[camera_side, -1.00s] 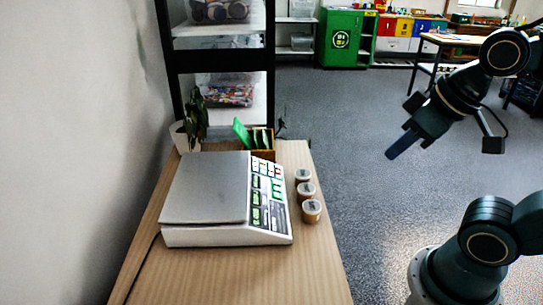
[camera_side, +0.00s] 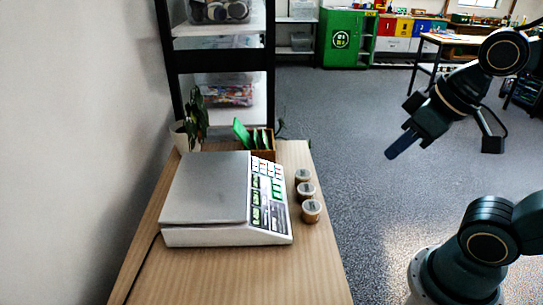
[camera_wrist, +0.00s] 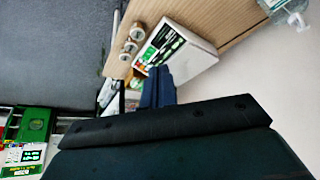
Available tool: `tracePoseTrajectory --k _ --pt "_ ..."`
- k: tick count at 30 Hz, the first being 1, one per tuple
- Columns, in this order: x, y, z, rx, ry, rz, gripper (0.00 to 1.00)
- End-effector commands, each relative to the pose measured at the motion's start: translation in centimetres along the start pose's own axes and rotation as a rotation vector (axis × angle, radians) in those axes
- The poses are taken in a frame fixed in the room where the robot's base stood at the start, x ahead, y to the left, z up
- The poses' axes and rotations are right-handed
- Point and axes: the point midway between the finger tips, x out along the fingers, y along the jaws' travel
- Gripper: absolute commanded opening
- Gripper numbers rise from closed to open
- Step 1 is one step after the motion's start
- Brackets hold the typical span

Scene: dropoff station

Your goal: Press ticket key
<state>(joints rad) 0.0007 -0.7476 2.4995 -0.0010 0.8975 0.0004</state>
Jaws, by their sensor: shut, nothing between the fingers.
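A white weighing scale (camera_side: 206,190) with a flat grey plate sits on the wooden counter in the side view. Its sloped key panel (camera_side: 268,196), with green and white keys and labels, faces right. I cannot read which key is the ticket key. My gripper (camera_side: 391,155) is shut and empty, in the air to the right of the counter, well apart from the scale. In the wrist view the shut fingers (camera_wrist: 158,88) point toward the scale (camera_wrist: 178,52), and they hide part of what lies behind them.
Several small lidded jars (camera_side: 311,211) stand in a row along the counter's right edge, beside the scale. Behind it are a wooden box with green cards (camera_side: 262,138) and a potted plant (camera_side: 190,125). A wall bounds the left. The counter's front (camera_side: 245,278) is clear.

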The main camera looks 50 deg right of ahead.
Motion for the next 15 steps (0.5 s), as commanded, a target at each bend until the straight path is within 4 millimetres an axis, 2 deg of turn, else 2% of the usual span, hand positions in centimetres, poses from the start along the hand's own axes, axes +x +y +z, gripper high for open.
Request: tracePoseTrajectory --k 8,15 --pt "0.8 -0.1 -1.5 0.01 0.009 -0.007 0.0" --pt "2.8 -0.2 -4.5 0.036 0.032 -0.028 0.0"
